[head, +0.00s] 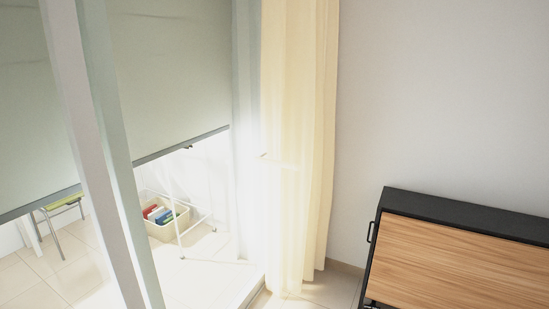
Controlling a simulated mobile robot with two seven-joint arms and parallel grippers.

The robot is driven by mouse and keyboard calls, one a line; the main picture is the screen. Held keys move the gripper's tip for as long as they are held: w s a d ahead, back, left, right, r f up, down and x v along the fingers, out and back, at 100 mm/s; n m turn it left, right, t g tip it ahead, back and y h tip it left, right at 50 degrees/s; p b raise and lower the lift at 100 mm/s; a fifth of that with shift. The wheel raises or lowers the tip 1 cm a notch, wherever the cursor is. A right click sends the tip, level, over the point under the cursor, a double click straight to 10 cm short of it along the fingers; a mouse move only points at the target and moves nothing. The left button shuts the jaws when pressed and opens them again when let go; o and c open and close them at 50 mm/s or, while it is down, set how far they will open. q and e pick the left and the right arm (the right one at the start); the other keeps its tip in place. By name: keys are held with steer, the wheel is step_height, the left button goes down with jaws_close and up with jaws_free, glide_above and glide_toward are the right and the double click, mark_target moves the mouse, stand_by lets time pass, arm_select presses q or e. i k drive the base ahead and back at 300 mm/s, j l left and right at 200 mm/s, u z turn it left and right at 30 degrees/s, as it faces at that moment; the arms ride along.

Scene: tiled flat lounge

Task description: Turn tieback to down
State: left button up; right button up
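A cream curtain (300,90) hangs in long folds beside the glass door, in the middle of the view. A thin pale bar, which looks like the tieback (280,161), sticks out roughly level across the curtain at about mid height. Bright light washes out its edges, so its mount and exact shape are hard to tell. Neither of my grippers shows in the head view.
A black cabinet with a wooden panel (460,262) stands at the lower right. A white door frame (100,150) and a grey-green blind (170,70) fill the left. Beyond the glass are a bin (162,230) and a stool (60,204). Tiled floor (330,288) shows below the curtain.

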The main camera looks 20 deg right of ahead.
mark_target(269, 161)
steer(key=i+l+u, duration=0.1)
steer(key=i+l, duration=0.15)
steer(key=i+l+u, duration=0.1)
steer(key=l, duration=0.3)
steer(key=i+l+u, duration=0.1)
steer(key=i+l, duration=0.45)
steer(key=l, duration=0.15)
steer(key=i+l+u, duration=0.15)
steer(key=l, duration=0.2)
steer(key=i, duration=0.05)
